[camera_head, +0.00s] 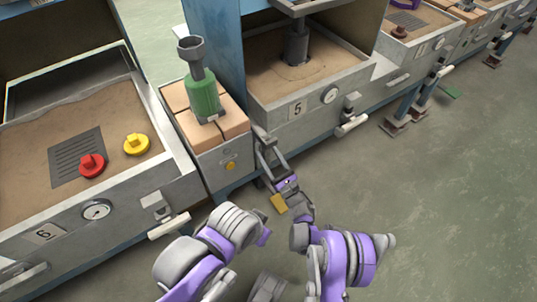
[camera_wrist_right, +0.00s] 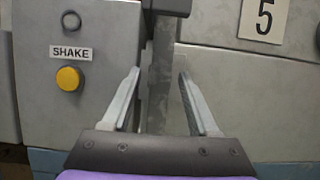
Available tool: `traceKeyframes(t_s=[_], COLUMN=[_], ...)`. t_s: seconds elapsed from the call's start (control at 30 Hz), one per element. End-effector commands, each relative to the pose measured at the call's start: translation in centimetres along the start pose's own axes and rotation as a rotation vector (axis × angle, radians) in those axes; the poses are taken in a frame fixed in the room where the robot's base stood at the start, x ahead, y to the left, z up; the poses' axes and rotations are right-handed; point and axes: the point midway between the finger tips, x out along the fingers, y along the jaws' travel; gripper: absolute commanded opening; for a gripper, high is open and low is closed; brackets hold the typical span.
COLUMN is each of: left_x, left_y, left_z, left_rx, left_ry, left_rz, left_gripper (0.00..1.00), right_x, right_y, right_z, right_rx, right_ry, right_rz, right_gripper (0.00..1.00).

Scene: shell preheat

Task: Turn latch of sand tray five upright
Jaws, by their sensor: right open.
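Sand tray five (camera_head: 330,72) is a grey metal tray of brown sand, marked by a "5" plate (camera_head: 297,108) that also shows in the right wrist view (camera_wrist_right: 265,17). On its front, right of a round gauge, a bracket carries a pale handle (camera_head: 352,124) that lies roughly level; I cannot tell whether this is the latch. My right gripper (camera_head: 266,145) is at the tray's front left corner, left of the "5" plate. In the wrist view its open fingers (camera_wrist_right: 163,95) stand either side of a dark vertical strip, apart from it.
A grey box with a yellow button (camera_wrist_right: 69,78) marked SHAKE adjoins the tray on the left. Sand tray six (camera_head: 75,245) is at the left. The floor (camera_head: 440,200) at right is clear.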

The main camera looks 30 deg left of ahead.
Motion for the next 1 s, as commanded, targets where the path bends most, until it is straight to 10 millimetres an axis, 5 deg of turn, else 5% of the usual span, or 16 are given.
traceKeyframes(t_s=[0.17,0.6,1.0], left_x=[-0.2,-1.1,-1.1], left_y=[0.0,0.0,0.0], left_z=[-0.1,-0.2,-0.2], left_rx=[0.0,0.0,0.0], left_ry=[0.001,0.002,0.002], left_rz=[0.0,0.0,0.0], left_gripper=[0.0,0.0,0.0], right_x=[-1.7,-9.7,-10.8], right_y=[-0.1,-0.1,0.0], right_z=[0.0,0.0,0.0], right_rx=[-0.001,-0.002,-0.001], right_ry=[0.001,0.001,0.0], right_rz=[-0.002,-0.001,0.0], right_gripper=[0.6,0.6,0.6])
